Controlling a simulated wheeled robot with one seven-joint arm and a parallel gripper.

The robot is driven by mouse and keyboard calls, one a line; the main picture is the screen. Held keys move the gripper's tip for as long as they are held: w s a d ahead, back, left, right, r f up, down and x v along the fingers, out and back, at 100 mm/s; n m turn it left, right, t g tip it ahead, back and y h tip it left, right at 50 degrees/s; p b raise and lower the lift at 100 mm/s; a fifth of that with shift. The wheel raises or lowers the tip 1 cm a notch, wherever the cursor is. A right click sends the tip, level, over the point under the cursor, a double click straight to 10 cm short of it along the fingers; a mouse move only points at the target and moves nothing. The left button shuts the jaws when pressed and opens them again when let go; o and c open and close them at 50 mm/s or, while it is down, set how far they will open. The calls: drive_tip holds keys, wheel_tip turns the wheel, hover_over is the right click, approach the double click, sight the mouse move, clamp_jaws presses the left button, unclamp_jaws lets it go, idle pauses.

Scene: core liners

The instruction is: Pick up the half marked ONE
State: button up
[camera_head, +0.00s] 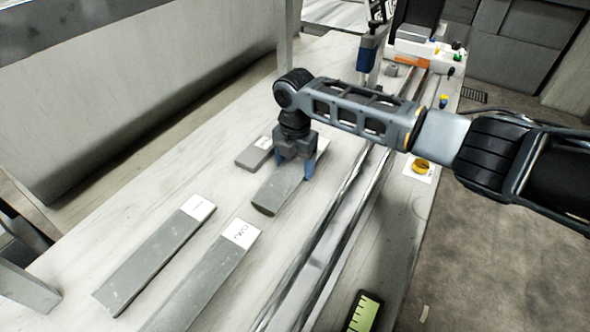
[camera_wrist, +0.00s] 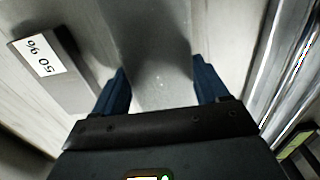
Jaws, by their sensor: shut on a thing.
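My gripper (camera_head: 296,168) points down with its blue fingers closed on either side of a grey half-core piece (camera_head: 276,193). In the wrist view, the fingers (camera_wrist: 163,88) straddle the smooth grey piece (camera_wrist: 155,50). No label shows on this held piece, and I cannot tell whether it is clear of the table. Two long grey halves lie nearer the camera: a left one (camera_head: 155,254) with a white end label, and a right one (camera_head: 195,288) with a white end label (camera_head: 240,233). The lettering on both is too small to read surely.
A short grey block (camera_head: 253,156) with a white label lies left of my gripper; its label (camera_wrist: 39,54) shows digits in the wrist view. A metal rail (camera_head: 330,240) runs along the right of the pale table (camera_head: 95,235). A yellow-green device (camera_head: 362,313) sits at the front.

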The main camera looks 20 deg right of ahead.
drive_tip(key=shift+c, duration=1.9)
drive_tip(key=shift+r, duration=0.1)
